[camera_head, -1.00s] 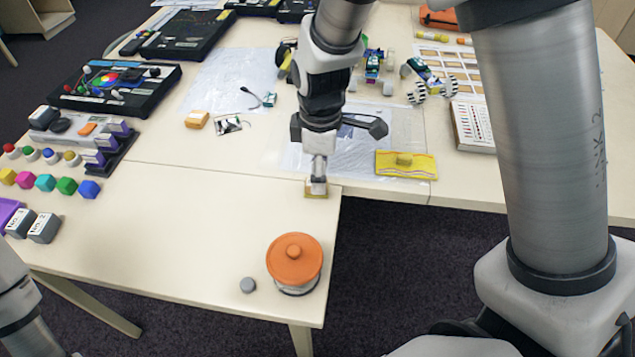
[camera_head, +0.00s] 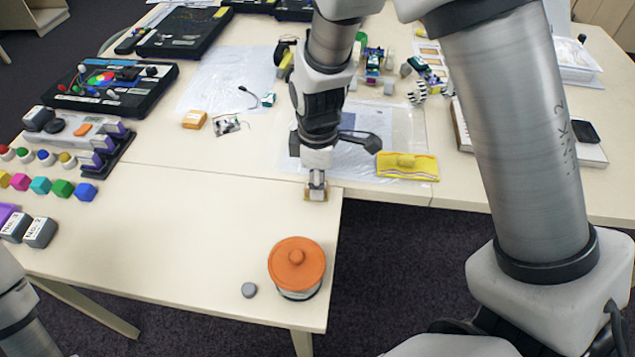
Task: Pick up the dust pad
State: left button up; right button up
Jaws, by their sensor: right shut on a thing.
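A small tan-and-yellow pad (camera_head: 316,196), which looks like the dust pad, is at the far right corner of the near table. My right gripper (camera_head: 316,182) comes down from above and is shut on the pad's top. The fingers hide much of the pad, and I cannot tell whether it is clear of the tabletop. My left gripper is out of view; only part of my left arm shows at the lower left.
A jar with an orange lid (camera_head: 297,264) and a grey disc (camera_head: 249,290) stand near the front edge. A yellow cloth-like item (camera_head: 408,166) lies right of the gripper. Coloured blocks (camera_head: 62,188) line the left. The near table's middle is clear.

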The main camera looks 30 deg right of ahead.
jog(key=r, duration=0.1)
jog(key=w+r, duration=0.1)
jog(key=r, duration=0.1)
jog(key=shift+a+r, duration=0.15)
jog(key=w+a, duration=0.2)
jog(key=w, duration=0.2)
jog(key=w+a+r+b, duration=0.1)
jog(key=w+a, duration=0.1)
jog(key=w, duration=0.3)
jog(key=w+a, duration=0.2)
jog(key=w, duration=0.3)
jog(key=shift+r+b, duration=0.2)
jog(key=shift+b, duration=0.2)
jog(key=o, duration=0.5)
jog(key=shift+s, duration=0.1)
jog(key=c, duration=0.5)
